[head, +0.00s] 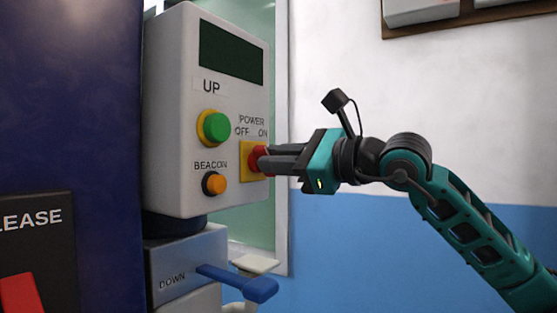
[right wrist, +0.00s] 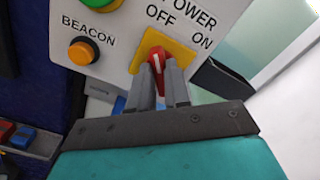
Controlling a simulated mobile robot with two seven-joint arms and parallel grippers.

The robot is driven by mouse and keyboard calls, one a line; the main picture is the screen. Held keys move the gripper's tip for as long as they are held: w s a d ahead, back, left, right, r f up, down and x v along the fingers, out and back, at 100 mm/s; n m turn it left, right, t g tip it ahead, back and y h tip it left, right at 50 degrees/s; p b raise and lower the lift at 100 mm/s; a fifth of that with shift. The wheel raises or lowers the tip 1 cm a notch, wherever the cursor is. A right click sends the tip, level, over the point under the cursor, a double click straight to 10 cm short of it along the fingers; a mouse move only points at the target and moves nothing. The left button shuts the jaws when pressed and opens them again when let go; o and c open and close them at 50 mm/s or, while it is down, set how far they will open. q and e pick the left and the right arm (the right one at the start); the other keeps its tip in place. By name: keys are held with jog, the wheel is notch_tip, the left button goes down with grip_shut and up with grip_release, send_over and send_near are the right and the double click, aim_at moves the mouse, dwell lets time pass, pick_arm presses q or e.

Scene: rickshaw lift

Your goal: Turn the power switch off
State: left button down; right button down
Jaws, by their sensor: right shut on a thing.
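The power switch is a red rotary knob (head: 256,160) on a yellow plate (head: 245,150), low on the right side of a light grey control box (head: 180,130). OFF and ON labels stand above it. My right gripper (head: 266,160) comes in from the right, shut on the red knob. In the right wrist view the knob (right wrist: 156,62) sits between the two grey fingers, and its white mark shows. The fingers partly hide the knob. Which label the mark points to is hard to tell. My left gripper is not in view.
The box also bears a green UP button (head: 217,127), an orange BEACON button (head: 215,184) and a dark screen (head: 231,52). Below are a blue DOWN lever (head: 240,283) and a red RELEASE handle (head: 22,293). Open room lies to the right, before the wall.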

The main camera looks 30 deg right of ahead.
jog(key=shift+n, duration=0.3)
jog(key=c, duration=1.1)
grip_release()
jog(key=b+v, duration=0.9)
jog(key=v, duration=0.4)
jog(key=shift+a, duration=0.1)
